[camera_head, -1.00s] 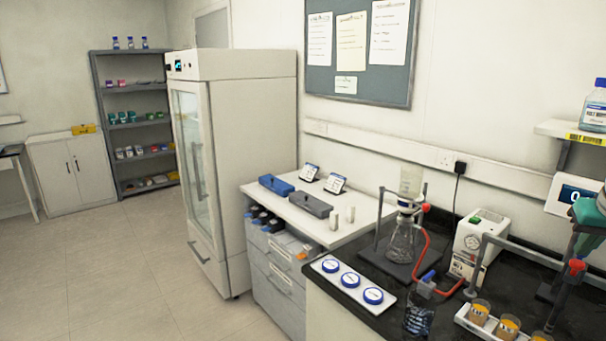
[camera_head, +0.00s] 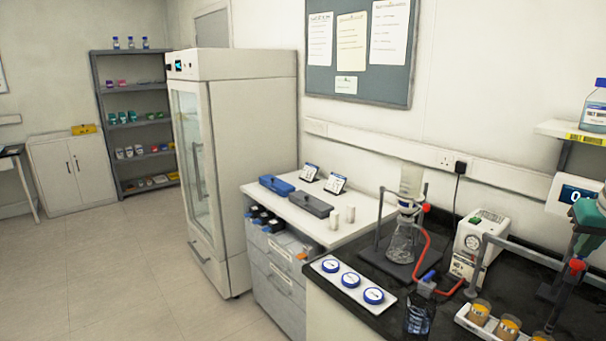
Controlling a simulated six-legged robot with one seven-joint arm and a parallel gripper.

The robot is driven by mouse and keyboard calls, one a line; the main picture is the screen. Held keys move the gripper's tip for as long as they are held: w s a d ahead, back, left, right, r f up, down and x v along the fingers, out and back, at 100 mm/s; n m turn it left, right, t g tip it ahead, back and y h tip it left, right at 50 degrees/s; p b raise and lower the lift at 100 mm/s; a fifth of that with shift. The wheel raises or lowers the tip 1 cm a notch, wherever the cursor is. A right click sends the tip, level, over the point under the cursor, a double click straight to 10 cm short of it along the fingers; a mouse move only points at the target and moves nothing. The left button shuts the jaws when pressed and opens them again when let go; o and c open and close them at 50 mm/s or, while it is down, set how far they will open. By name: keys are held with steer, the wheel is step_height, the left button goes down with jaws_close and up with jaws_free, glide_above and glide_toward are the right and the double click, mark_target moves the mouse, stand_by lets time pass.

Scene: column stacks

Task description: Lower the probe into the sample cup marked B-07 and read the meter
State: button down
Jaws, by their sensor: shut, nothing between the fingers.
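Several amber-filled cups stand in a white rack (camera_head: 468,322) at the lower right, on the black bench. I see the left cup (camera_head: 480,309), the middle cup (camera_head: 508,326) and part of one cut off by the bottom edge. No B-07 mark is readable on any of them. A white box with a dark display (camera_head: 574,194), possibly the meter, is on the wall at the right; a "0" shows and the rest is hidden. I cannot make out the probe. A green object (camera_head: 588,215) hangs above the cups, cut off at the right edge. My gripper is not in view.
A filter flask (camera_head: 402,245) with a red hose stands behind the cups, beside a white pump (camera_head: 476,240). Blue-lidded dishes (camera_head: 350,280) lie at the bench's left. The floor at left is clear.

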mark_target(580, 267)
steer(key=shift+f, duration=3.35)
steer(key=shift+r, duration=3.6)
steer(key=shift+a, duration=0.1)
steer(key=s+a+f+n, duration=0.1)
steer(key=s+a, duration=0.1)
steer(key=a, duration=1.1)
steer(key=s+a+f+n, duration=0.1)
steer(key=s+a, duration=0.2)
steer(key=a, duration=0.9)
steer(key=s+a+f+n+t+y, duration=0.1)
steer(key=s+a+f+n, duration=0.1)
steer(key=s+a+f, duration=0.8)
steer(key=s+a, duration=0.3)
steer(key=a, duration=0.1)
steer(key=shift+a+f+y, duration=0.25)
steer(key=shift+a+y, duration=0.05)
steer(key=shift+y, duration=0.1)
steer(key=shift+s+d, duration=0.1)
steer(key=shift+d, duration=0.05)
